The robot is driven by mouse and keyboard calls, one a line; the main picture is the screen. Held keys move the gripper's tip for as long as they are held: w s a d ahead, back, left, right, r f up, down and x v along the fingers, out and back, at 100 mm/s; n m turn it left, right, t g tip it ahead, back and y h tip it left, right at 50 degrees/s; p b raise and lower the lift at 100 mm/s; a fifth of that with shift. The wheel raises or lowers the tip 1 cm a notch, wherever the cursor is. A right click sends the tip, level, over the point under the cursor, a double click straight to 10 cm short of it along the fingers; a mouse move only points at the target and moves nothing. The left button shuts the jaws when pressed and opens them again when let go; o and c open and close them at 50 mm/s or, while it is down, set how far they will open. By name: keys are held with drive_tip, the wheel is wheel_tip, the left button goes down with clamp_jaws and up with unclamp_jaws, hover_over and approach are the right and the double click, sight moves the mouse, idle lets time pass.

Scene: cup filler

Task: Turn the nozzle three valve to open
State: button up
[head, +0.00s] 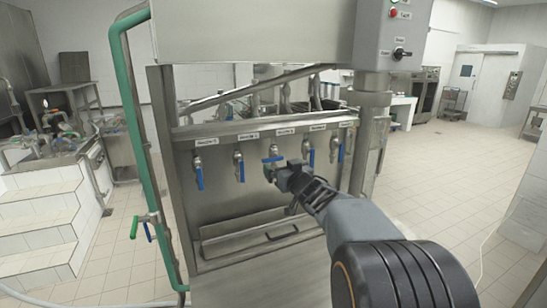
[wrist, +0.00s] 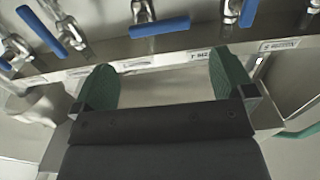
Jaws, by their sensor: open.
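The nozzle three valve is the middle one in the row; its blue handle (head: 272,159) lies crosswise, level, while the neighbouring handles hang down. In the wrist view the same blue handle (wrist: 160,27) lies across the picture just beyond the gap between my fingers. My gripper (head: 284,174) is in front of this valve in the head view and partly hides its lower part. In the wrist view my gripper (wrist: 163,80) is open, with green finger pads wide apart and nothing between them. The handle appears apart from both pads.
Neighbouring blue handles (head: 240,171) and (head: 309,157) hang close on both sides. A label strip (head: 265,134) runs above the valves. A drip tray (head: 262,235) with a handle is below. A green pipe (head: 131,110) stands left; a grey control box (head: 388,35) is upper right.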

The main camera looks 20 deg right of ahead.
sight(274, 158)
drive_tip(key=w+p, duration=0.1)
drive_tip(key=w, duration=0.6)
drive_tip(key=shift+w+p, duration=0.15)
drive_tip(key=shift+p, duration=0.2)
drive_tip(key=c, duration=0.8)
